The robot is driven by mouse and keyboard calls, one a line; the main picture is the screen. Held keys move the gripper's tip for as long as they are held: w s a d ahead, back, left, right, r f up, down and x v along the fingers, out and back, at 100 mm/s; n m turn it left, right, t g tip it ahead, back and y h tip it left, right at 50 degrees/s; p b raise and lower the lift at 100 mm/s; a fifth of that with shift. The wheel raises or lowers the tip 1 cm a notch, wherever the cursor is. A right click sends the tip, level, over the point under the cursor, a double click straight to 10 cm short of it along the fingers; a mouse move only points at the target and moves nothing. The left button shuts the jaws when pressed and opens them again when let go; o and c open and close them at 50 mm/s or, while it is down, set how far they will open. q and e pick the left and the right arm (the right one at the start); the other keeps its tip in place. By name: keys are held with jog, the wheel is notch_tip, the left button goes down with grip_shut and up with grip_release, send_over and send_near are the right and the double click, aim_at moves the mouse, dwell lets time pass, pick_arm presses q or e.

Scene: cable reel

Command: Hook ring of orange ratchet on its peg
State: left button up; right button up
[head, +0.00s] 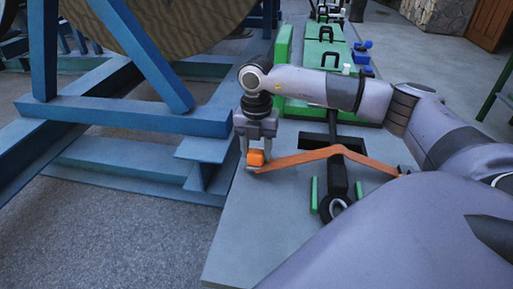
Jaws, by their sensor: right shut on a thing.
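My right gripper (256,155) points down near the left edge of a grey platform. It is shut on a small bright orange block, which I take to be part of the orange ratchet (256,158). A flatter, duller orange strap (300,158) runs from beside the fingers to the right, bends over a black upright part (338,178), and slopes down to the right. I cannot make out the ring or its peg clearly. My left gripper is not in view.
The grey platform (245,235) is clear at its front left. A blue steel frame (130,115) with a large wooden reel (170,22) stands to the left. Green boxes (318,60) with black handles stand behind my right arm. Short green bars (314,194) flank the black part.

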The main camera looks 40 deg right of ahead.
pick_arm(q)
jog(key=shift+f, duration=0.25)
pick_arm(e)
jog(key=shift+f, duration=0.5)
jog(key=o, duration=1.3)
jog(key=shift+c, duration=0.2)
notch_tip(320, 180, up, 7)
jog(key=shift+f, duration=0.2)
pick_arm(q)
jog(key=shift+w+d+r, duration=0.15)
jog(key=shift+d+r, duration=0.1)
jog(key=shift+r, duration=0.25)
pick_arm(e)
jog(key=shift+r, duration=0.25)
